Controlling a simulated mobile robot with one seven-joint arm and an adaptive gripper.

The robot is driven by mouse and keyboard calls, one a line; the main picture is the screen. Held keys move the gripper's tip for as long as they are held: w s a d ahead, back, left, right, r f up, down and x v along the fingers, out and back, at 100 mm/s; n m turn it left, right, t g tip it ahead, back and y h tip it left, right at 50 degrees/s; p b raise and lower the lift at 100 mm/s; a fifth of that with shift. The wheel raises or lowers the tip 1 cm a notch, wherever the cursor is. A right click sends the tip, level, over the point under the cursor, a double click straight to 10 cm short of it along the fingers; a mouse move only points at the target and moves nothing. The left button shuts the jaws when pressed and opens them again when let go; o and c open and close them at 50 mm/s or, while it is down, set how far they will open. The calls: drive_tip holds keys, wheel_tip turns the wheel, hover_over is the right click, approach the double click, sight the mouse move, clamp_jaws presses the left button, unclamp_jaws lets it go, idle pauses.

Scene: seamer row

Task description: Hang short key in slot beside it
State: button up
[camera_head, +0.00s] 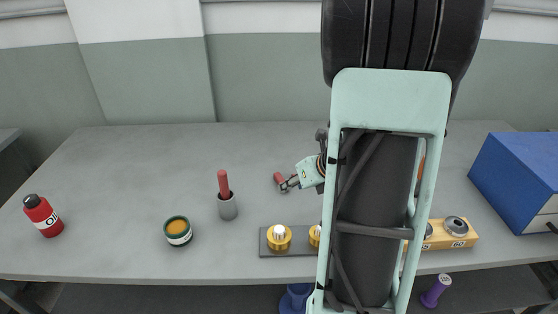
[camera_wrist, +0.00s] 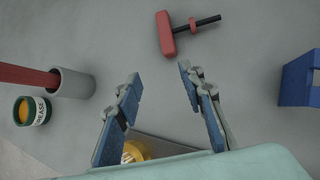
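A short key with a red T-handle (camera_wrist: 166,36) and a dark rod lies on the grey table. In the wrist view it is just beyond my fingertips, with the rod pointing right; in the head view its red handle (camera_head: 279,178) shows left of my gripper. My gripper (camera_wrist: 160,78) is open and empty, its two blue-grey fingers spread apart; it also shows in the head view (camera_head: 288,185). A blue block (camera_wrist: 301,80) stands to the right in the wrist view, cut off by the frame edge.
A grey cup (camera_head: 228,208) holds a red-handled item upright. A grease tin (camera_head: 177,232), a red oil bottle (camera_head: 43,216) and a dark plate with gold parts (camera_head: 279,237) are nearby. A blue cabinet (camera_head: 515,180) stands right. My arm hides the table's middle; the back left is clear.

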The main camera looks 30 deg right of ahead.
wheel_tip(320, 180, up, 5)
drive_tip(key=w+g+h+p, duration=0.2)
drive_tip(key=g+p, duration=0.1)
drive_tip(key=p, duration=0.8)
drive_tip(key=b+x, duration=0.2)
drive_tip(key=x, duration=0.4)
drive_tip(key=shift+w, duration=0.2)
drive_tip(key=x, duration=0.5)
drive_tip(key=shift+w+d+r, duration=0.1)
drive_tip(key=shift+d, duration=0.1)
drive_tip(key=shift+c, duration=0.2)
clamp_jaws()
